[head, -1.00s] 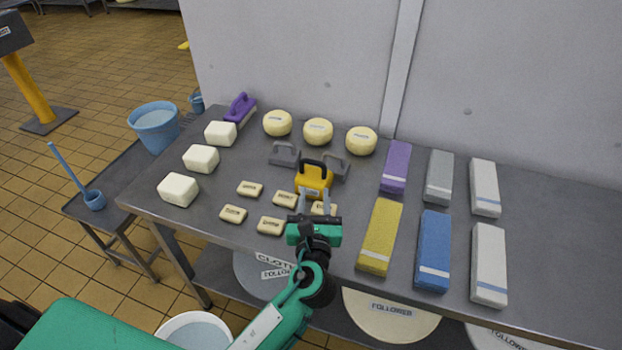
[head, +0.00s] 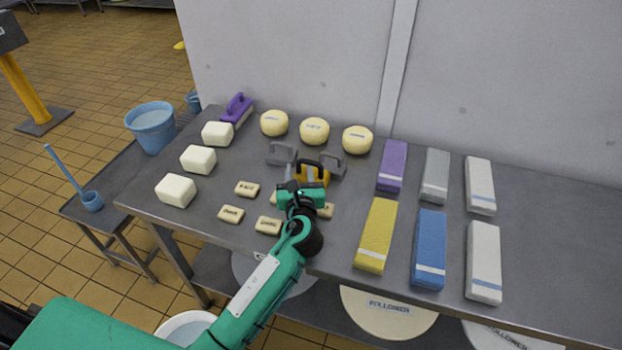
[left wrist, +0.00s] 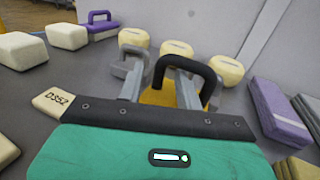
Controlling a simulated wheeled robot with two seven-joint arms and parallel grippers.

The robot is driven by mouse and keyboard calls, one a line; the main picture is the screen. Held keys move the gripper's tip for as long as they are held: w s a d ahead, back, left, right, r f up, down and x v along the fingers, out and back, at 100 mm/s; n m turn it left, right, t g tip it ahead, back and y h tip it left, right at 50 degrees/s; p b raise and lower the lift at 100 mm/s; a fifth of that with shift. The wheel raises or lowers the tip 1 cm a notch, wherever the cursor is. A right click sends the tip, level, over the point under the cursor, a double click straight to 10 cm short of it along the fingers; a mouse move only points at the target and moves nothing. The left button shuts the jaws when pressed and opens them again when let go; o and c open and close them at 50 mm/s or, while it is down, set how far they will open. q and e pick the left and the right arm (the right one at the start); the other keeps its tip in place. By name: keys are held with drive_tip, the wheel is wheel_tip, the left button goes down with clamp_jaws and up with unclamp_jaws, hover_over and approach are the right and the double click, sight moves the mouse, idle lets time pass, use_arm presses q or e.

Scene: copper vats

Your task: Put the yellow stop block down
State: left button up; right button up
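The yellow stop block (head: 315,173), with a black loop handle, stands on the steel table (head: 340,215) by two grey blocks, one to its left (head: 281,154) and one to its right (head: 332,166). My left gripper (head: 300,177) is over its near side and hides part of it. In the left wrist view the fingers (left wrist: 159,74) are spread apart, with yellow (left wrist: 157,96) and part of the black handle (left wrist: 187,70) showing between them. The right finger overlaps the handle loop; I cannot tell whether they touch. My right gripper is not in view.
Small labelled tan bars (head: 247,189) lie close around my left gripper. White blocks (head: 199,159) stand left, round yellow cheeses (head: 315,131) behind, and long yellow (head: 377,235), blue and other bricks right. A wall closes the back. The table's far right is bare.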

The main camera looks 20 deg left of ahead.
use_arm(q)
drive_tip(key=shift+x, duration=1.15)
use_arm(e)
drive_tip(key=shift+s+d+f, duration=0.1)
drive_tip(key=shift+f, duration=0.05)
use_arm(q)
drive_tip(key=c, duration=0.7)
clamp_jaws()
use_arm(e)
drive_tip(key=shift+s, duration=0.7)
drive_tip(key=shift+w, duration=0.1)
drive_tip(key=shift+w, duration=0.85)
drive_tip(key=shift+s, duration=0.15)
